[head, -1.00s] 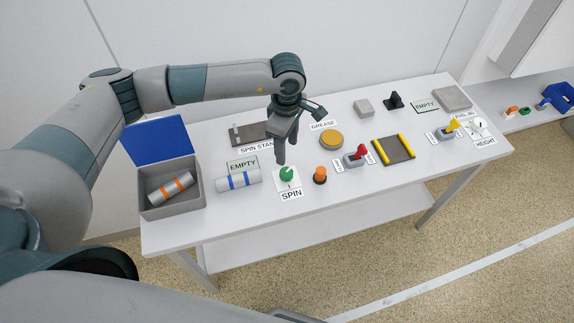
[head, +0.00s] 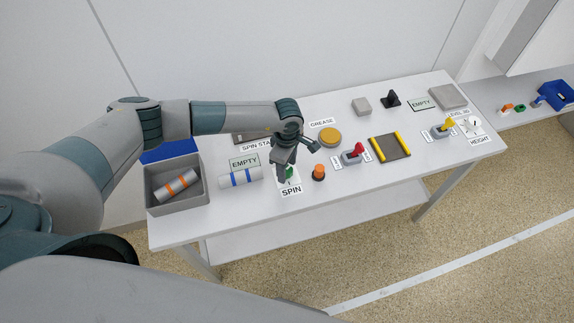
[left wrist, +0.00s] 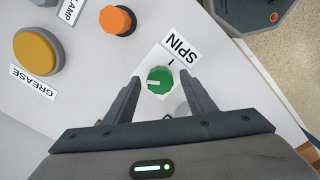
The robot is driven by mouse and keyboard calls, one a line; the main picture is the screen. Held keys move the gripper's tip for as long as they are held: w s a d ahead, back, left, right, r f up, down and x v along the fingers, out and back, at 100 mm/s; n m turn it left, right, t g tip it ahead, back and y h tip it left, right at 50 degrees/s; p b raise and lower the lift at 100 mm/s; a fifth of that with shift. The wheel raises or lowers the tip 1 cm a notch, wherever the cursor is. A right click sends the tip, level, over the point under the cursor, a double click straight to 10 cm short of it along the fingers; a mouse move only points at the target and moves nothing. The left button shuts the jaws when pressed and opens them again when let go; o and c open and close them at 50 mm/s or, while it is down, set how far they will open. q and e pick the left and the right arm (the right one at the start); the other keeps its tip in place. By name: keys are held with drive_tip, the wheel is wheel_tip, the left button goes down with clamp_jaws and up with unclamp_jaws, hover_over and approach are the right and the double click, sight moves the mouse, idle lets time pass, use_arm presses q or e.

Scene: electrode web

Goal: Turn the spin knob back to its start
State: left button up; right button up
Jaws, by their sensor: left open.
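The green spin knob (left wrist: 160,80) sits on a white plate marked SPIN (left wrist: 180,47) near the front of the table. In the left wrist view its white pointer line lies toward the left, while a black tick is on the plate above the knob. In the head view the knob (head: 291,172) is partly hidden by my left gripper (head: 283,178). My left gripper is open, and in the left wrist view its fingers (left wrist: 162,92) stand on either side of the knob, apart from it. My right gripper is not in view.
An orange knob (head: 319,173) stands close to the right of the spin knob. A white roll with blue bands (head: 240,178) lies to the left, beside a grey box (head: 160,205) holding an orange-banded roll (head: 175,186). A yellow grease disc (head: 330,137) is behind.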

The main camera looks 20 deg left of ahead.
use_arm(q)
drive_tip(key=c, duration=1)
drive_tip(key=shift+c, duration=0.2)
